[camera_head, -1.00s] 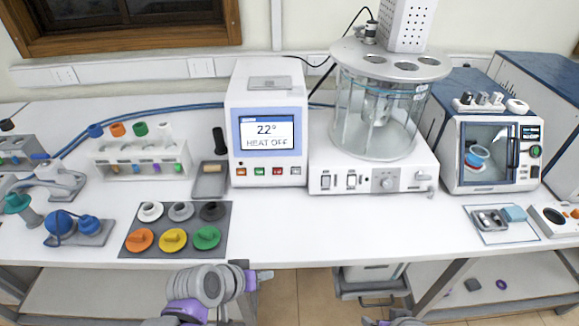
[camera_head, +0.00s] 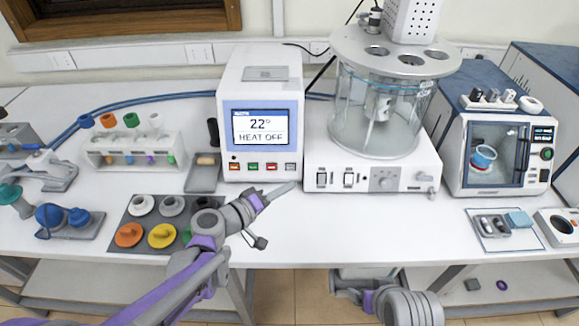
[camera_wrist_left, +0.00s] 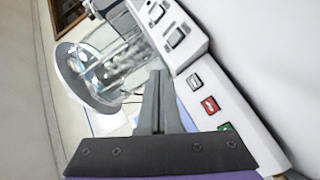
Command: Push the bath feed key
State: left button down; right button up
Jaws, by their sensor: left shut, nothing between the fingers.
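The white control unit (camera_head: 262,100) stands at the middle of the bench, its screen reading 22° and HEAT OFF. A row of small keys runs along its lower front: an orange-red key (camera_head: 235,167), a green key (camera_head: 253,167), a red key (camera_head: 271,167) and a grey key (camera_head: 290,167). I cannot read which is bath feed. My left gripper (camera_head: 288,187) is shut and empty, its tip just in front of the row's right end. In the left wrist view the grey key (camera_wrist_left: 195,81), red key (camera_wrist_left: 210,105) and green key (camera_wrist_left: 225,127) show beside the fingers (camera_wrist_left: 156,90). No contact shows.
A glass bath (camera_head: 380,115) on a white base stands right of the unit. A tray (camera_head: 203,175) lies left of it. A dark mat (camera_head: 135,217) with coloured caps lies under my left arm. My right gripper (camera_head: 345,287) is low at the front edge.

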aim_at(291, 167)
pick_arm(q)
jog(key=shift+w, duration=0.1)
jog(key=w+f, duration=0.1)
jog(key=w, duration=0.1)
jog(key=w+f+b, duration=0.1)
jog(key=w, duration=0.3)
jog(key=shift+w+f+b, duration=0.3)
jog(key=shift+f+b, duration=0.05)
jog(key=shift+f, duration=0.05)
jog(key=shift+w+f, duration=0.2)
jog(key=shift+w, duration=0.55)
dwell(1.2)
jog(key=shift+w+f, duration=0.15)
jog(key=shift+w, duration=0.25)
jog(key=shift+w+f, duration=0.15)
jog(key=shift+w, duration=0.2)
dwell(0.6)
jog(key=shift+s, duration=0.1)
jog(key=shift+s+r, duration=0.3)
jog(key=shift+s, duration=0.4)
